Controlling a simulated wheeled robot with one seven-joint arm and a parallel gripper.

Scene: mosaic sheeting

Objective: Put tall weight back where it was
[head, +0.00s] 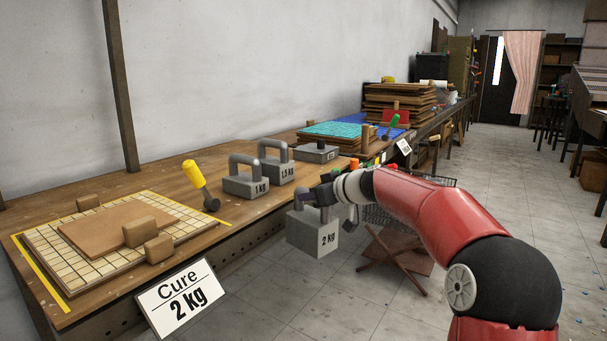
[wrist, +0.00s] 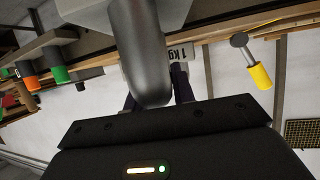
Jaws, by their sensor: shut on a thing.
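A grey block weight marked 2 kg (head: 313,236) hangs upright from my gripper (head: 322,196), off the front edge of the bench. My gripper is shut on its handle, and the fingers are partly hidden in the head view. In the wrist view the thick grey handle (wrist: 137,50) fills the top middle, between the dark fingers (wrist: 158,92). On the bench stand a 1 kg weight (head: 245,186), a 1.5 kg weight (head: 277,172) and a low grey weight (head: 317,154) with unreadable marking.
A tiled panel (head: 190,214) with a board and wooden blocks lies at the bench's left, by a "Cure 2 kg" sign (head: 181,298). A yellow-handled hammer (head: 195,175) stands beside it. Turquoise mosaic sheets (head: 335,129) lie farther back. A wire basket (head: 385,216) is beyond my gripper.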

